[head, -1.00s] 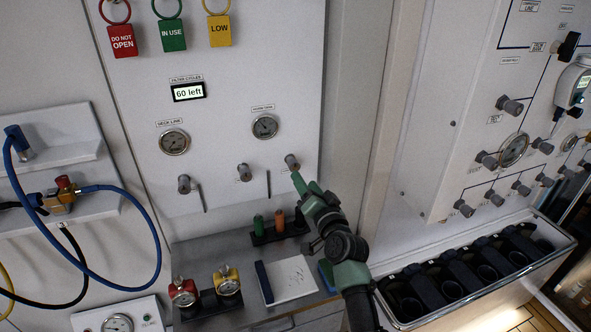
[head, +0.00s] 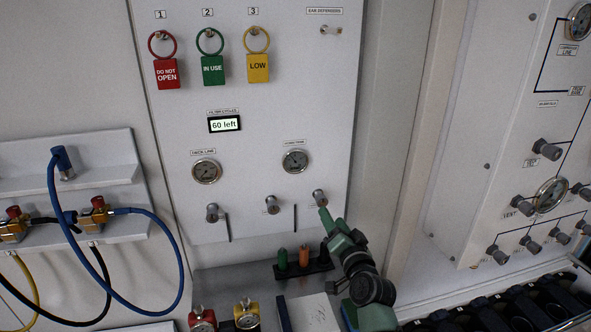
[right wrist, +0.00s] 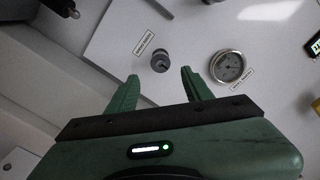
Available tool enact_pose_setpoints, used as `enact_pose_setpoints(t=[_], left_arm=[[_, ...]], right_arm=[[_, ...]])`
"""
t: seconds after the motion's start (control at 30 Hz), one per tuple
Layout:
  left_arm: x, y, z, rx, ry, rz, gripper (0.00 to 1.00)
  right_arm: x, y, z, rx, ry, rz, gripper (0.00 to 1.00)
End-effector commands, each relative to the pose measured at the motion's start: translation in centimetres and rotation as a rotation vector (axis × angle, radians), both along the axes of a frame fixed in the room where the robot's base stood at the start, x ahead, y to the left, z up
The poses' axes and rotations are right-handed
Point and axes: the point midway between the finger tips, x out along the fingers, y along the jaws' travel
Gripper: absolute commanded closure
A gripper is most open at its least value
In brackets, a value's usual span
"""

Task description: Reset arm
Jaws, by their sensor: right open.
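My right gripper (head: 328,222) is green and sits just below the rightmost knob (head: 319,197) on the white panel (head: 265,180). In the right wrist view its two fingers (right wrist: 161,82) are spread apart with nothing between them. The knob shows just beyond the fingertips there (right wrist: 160,60), and a round gauge (right wrist: 227,66) is near the right finger. Whether the gripper touches the knob in the head view I cannot tell. My left gripper is not in view.
Red (head: 167,73), green (head: 212,70) and yellow (head: 258,67) tags hang on the panel above a display reading "60 left" (head: 224,124). Coloured markers in a holder (head: 303,271) and a notepad (head: 312,313) lie on the shelf below. Hoses (head: 178,270) hang at left; a second knobbed panel (head: 500,130) stands at right.

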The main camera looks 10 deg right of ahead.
Motion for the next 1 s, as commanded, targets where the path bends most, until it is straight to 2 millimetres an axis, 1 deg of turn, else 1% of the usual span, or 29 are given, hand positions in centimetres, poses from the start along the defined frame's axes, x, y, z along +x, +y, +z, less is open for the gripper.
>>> enact_pose_setpoints(t=[0.1, 0.17, 0.27, 0.37, 0.4, 0.47, 0.5, 0.57, 0.6, 0.7, 0.8, 1.0], left_arm=[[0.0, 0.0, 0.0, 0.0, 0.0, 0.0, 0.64], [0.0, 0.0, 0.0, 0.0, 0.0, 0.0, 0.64], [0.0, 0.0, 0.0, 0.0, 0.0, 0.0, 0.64], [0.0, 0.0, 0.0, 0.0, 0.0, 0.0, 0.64], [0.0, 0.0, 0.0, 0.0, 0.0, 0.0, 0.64], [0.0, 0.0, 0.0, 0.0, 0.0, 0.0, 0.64], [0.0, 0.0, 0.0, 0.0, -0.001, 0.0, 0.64], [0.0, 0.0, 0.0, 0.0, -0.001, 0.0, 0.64], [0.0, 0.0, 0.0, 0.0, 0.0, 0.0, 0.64], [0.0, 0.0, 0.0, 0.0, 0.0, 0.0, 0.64], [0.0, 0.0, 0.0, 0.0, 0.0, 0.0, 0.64], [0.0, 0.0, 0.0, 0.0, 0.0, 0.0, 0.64]], right_arm=[[-0.2, 0.1, -0.2, -0.006, 0.006, 0.004, 0.49], [-0.8, 0.3, -1.0, -0.029, 0.029, 0.019, 0.49], [-3.5, 1.4, -3.7, -0.118, 0.122, 0.076, 0.49], [-8.4, 2.8, -7.8, -0.255, 0.275, 0.168, 0.49], [-10.9, 3.3, -9.5, -0.315, 0.348, 0.209, 0.49], [-14.8, 3.9, -11.9, -0.401, 0.458, 0.267, 0.49], [-17.4, 4.2, -13.2, -0.453, 0.527, 0.303, 0.49], [-21.2, 4.4, -14.8, -0.518, 0.623, 0.35, 0.49], [-23.3, 4.4, -15.6, -0.554, 0.678, 0.375, 0.49], [-27.7, 4.3, -16.8, -0.621, 0.787, 0.423, 0.49], [-31.4, 4.0, -17.5, -0.672, 0.875, 0.46, 0.49], [-37.4, 3.4, -17.9, -0.742, 1.017, 0.516, 0.49]])
